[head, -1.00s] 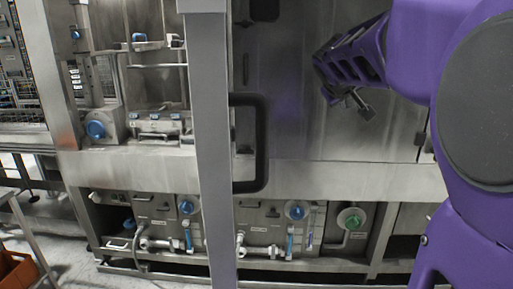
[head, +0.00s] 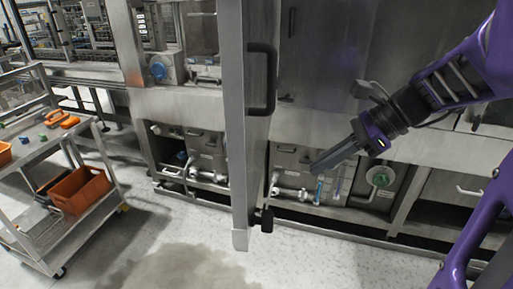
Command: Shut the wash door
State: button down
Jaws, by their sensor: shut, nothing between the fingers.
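The wash door (head: 234,120) stands swung out from the washer, seen nearly edge-on as a tall grey panel left of centre in the head view. Its black handle (head: 271,79) is on the face toward the right. A dark latch piece (head: 266,219) shows near its lower end. My gripper (head: 316,169) is to the right of the door, lower than the handle, with its fingers together and pointing left. It holds nothing and appears apart from the door.
The washer's steel front (head: 340,125) spans the back, with pipes and a green valve knob (head: 381,177) below. A cart (head: 30,200) with orange bins (head: 78,190) stands at left. The floor (head: 330,262) in front is clear, with a stain near the door.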

jog(key=b, duration=0.5)
send_near(250, 192)
jog(key=shift+x, duration=3)
jog(key=shift+f, duration=0.1)
